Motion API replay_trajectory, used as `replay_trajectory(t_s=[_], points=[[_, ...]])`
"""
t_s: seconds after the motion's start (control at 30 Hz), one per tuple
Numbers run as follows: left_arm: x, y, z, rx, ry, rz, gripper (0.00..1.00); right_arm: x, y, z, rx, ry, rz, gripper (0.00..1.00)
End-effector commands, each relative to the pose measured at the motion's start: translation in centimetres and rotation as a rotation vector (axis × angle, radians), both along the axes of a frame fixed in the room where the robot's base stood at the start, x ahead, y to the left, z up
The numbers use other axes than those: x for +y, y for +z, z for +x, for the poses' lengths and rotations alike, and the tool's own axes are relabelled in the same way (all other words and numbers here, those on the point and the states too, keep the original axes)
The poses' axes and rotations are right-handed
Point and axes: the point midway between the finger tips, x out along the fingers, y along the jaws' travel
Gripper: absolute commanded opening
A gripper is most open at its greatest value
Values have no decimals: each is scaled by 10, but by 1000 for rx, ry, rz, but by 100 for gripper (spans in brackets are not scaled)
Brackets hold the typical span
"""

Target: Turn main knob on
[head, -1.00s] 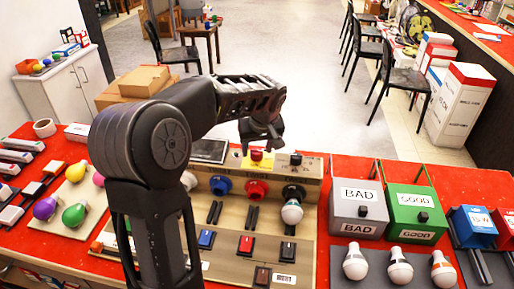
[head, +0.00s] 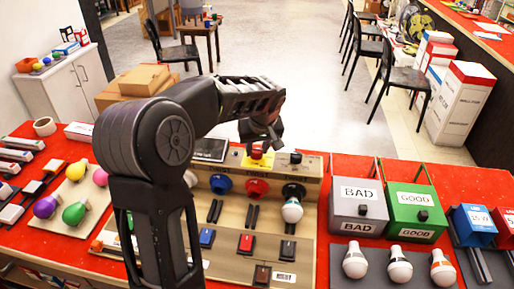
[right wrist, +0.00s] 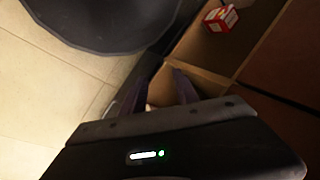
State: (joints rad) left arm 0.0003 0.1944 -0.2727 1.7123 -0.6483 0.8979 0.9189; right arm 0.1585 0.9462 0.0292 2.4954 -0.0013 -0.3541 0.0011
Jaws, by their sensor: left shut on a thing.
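The red knob on a yellow base (head: 257,157) sits on the top ledge of the beige test panel (head: 308,225). In the head view my left gripper (head: 258,148) comes down on this knob from above. It is shut on the knob and hides part of it, so I cannot tell how the knob is turned. In the right wrist view my right gripper (right wrist: 157,90) has its fingers apart, low beside brown shelving, with nothing clearly between them.
A black knob (head: 296,157) stands on the ledge to the right. Below are blue, red and black sockets, a white bulb (head: 292,211) in the black one, and rocker switches. Grey BAD (head: 346,228) and green GOOD (head: 422,228) boxes stand to the right. Loose bulbs lie both sides.

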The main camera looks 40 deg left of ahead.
Motion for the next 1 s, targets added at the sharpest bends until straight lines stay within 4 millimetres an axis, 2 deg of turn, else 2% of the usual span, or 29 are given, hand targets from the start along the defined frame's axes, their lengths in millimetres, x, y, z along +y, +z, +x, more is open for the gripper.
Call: replay_trajectory(t_s=[0.57,1.0], points=[[1,0,0,-2,-59,0,0,0,-3,0,0,0,0,36],[3,0,-1,-3,-361,1,0,0,-10,0,-1,0,0,36]])
